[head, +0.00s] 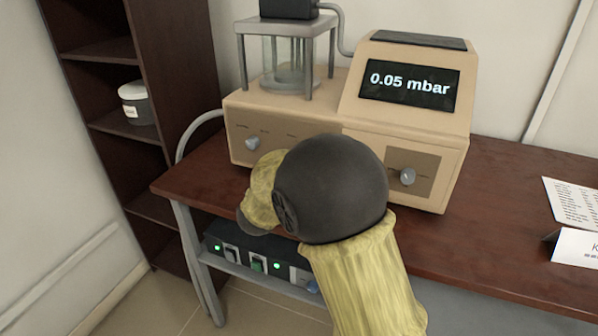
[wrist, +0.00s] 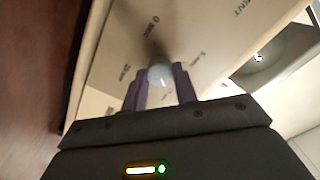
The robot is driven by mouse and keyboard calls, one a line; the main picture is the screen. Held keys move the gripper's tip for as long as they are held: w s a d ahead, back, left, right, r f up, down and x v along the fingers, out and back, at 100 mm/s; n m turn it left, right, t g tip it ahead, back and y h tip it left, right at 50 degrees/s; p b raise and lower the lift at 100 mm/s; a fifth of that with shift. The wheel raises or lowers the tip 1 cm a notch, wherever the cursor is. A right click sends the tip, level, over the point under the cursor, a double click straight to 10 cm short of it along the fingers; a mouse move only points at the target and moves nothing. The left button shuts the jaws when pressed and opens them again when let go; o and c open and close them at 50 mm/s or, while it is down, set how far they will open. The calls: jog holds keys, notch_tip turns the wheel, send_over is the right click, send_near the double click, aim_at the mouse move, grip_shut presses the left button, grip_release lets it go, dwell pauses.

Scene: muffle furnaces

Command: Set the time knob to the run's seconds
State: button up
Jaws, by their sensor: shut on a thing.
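The pale round time knob (wrist: 159,74) is on the machine's front panel in the wrist view, with small second marks around it. My gripper (wrist: 160,84) is shut on it, one purple finger on each side. The nearest marks are partly blurred, and I cannot tell which one the knob points to. In the head view the gripper and this knob are hidden behind my arm. The tan machine (head: 285,118) stands on the table, and its display (head: 410,84) reads 0.05 mbar.
Another knob (head: 252,143) is at the panel's left, and one (head: 407,177) is on the right panel. A glass chamber (head: 290,65) stands on top. A black switch box (head: 262,262) with green lights sits below the wooden table (head: 500,230). Papers (head: 575,203) lie at right.

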jog(key=shift+a+f+m+b, duration=0.1)
jog(key=shift+f+m+b, duration=0.2)
jog(key=shift+m+b, duration=0.85)
jog(key=o, duration=1)
jog(key=shift+r, duration=0.1)
jog(key=shift+c, duration=0.2)
jog(key=shift+r, duration=0.1)
jog(key=shift+s, duration=0.1)
jog(key=v, duration=1.7)
jog(key=shift+s+p, duration=0.15)
jog(key=shift+p, duration=0.25)
